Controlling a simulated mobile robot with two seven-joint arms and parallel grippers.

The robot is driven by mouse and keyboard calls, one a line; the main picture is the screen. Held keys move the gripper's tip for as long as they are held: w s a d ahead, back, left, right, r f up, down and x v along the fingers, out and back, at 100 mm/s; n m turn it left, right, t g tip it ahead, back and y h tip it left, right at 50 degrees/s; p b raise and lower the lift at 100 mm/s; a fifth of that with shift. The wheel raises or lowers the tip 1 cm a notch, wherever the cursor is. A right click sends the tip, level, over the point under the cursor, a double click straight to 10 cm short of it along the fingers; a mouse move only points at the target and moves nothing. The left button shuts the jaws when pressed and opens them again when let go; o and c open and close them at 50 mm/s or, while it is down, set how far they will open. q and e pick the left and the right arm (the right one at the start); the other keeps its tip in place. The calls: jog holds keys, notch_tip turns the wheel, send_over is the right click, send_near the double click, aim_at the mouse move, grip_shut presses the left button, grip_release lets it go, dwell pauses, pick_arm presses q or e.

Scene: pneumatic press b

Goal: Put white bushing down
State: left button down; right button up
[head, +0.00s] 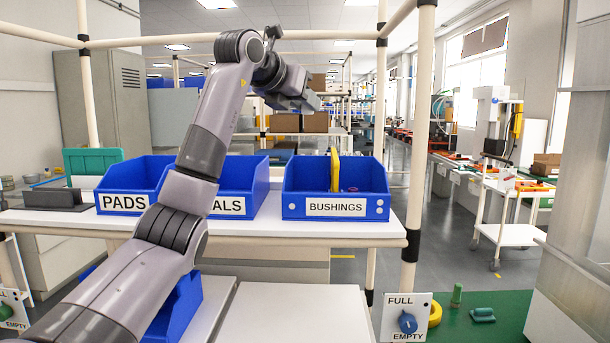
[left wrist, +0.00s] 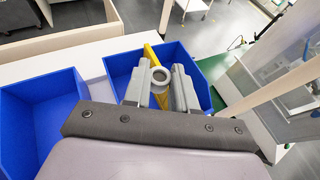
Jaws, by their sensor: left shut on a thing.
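My left gripper (head: 303,98) is raised above and behind the blue bin labelled BUSHINGS (head: 291,206) in the head view. In the left wrist view its two grey fingers (left wrist: 160,90) are shut on the white bushing (left wrist: 160,74), a ring that looks pale grey here. The bushing is held over the blue bin (left wrist: 202,88), in front of a yellow divider (left wrist: 151,54). The bushing cannot be made out in the head view. My right gripper is not in view.
A blue bin labelled PADS (head: 124,203) and another with a partly hidden label (head: 240,205) stand left of the BUSHINGS bin on a white shelf (head: 310,233). A pale post (head: 417,130) rises right of the bin. A FULL/EMPTY dial (head: 406,321) is at lower right.

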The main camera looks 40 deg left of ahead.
pick_arm(q)
jog(key=shift+f, duration=7.25)
jog(key=shift+f, duration=0.1)
jog(key=shift+f+b, duration=0.4)
jog(key=shift+f, duration=0.15)
jog(key=c, duration=1.2)
grip_release()
